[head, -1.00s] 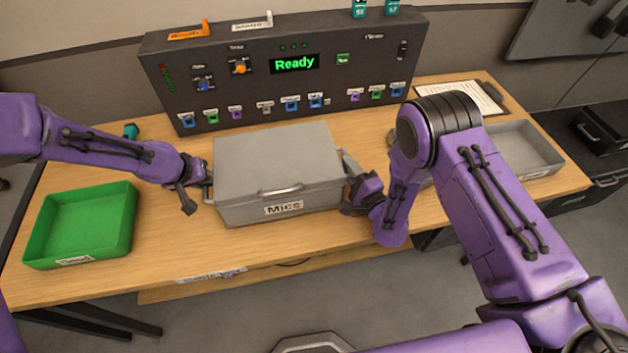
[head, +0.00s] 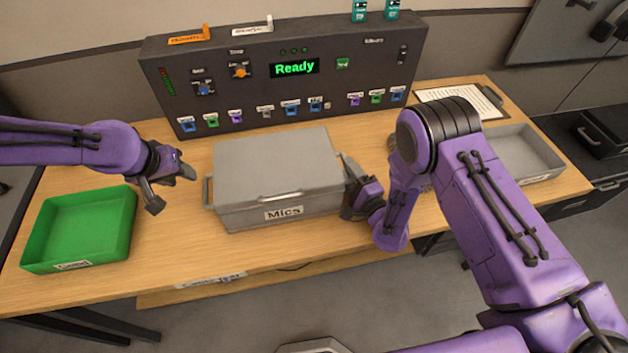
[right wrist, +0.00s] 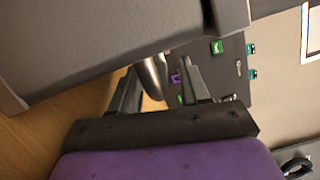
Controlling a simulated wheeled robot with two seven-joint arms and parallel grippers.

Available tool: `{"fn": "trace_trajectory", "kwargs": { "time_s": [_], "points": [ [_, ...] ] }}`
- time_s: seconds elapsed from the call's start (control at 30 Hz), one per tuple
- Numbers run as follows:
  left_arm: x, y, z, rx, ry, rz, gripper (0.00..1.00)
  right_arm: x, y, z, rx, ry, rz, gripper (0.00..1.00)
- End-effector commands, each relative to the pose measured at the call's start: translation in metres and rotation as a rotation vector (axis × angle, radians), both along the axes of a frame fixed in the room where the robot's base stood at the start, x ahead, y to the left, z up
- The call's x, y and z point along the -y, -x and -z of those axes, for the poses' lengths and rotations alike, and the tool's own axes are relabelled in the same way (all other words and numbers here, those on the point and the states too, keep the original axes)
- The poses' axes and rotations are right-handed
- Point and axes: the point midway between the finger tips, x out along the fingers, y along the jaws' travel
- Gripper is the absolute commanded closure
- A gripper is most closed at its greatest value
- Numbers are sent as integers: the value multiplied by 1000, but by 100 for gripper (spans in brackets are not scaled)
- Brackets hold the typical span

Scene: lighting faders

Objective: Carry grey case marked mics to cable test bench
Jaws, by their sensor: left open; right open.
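The grey case marked Mics (head: 275,170) sits closed on the wooden table, below the lighting console. Its label (head: 284,213) faces the near edge, and a side handle (head: 207,192) shows at its left. My left gripper (head: 172,190) is open and empty, apart from the case, to the left of that handle. My right gripper (head: 349,188) is open at the case's right side. In the right wrist view, a metal handle (right wrist: 153,78) of the case lies between the open fingers (right wrist: 160,90). The table's front edge carries a label (head: 212,280), partly readable as a cable test sign.
A green tray (head: 80,230) stands at the left of the table. A grey tray (head: 520,155) and a clipboard (head: 460,100) lie at the right. The console (head: 285,75) reading Ready stands along the back.

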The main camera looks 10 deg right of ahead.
Motion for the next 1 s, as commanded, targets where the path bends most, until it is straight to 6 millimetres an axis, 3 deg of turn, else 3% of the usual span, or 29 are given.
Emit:
{"fn": "trace_trajectory", "kwargs": {
  "time_s": [0.13, 0.23, 0.5, 0.6, 1.0],
  "points": [
    [-1, 4, -8, -1, 1, 0, 59, 1, 4, 1, -1, 0, -1, 54],
    [-1, 4, -8, -2, 1, 0, 59, 6, 17, 2, -3, 1, -1, 54],
    [-1, 4, -8, -1, 1, 0, 59, 26, 84, 5, -4, 2, -5, 54],
    [-1, 4, -8, -1, 1, 0, 59, 31, 100, 5, -1, 2, -6, 54],
    [-1, 4, -8, -1, 1, 0, 59, 38, 115, 5, 0, 1, 1, 54]
  ]
}}
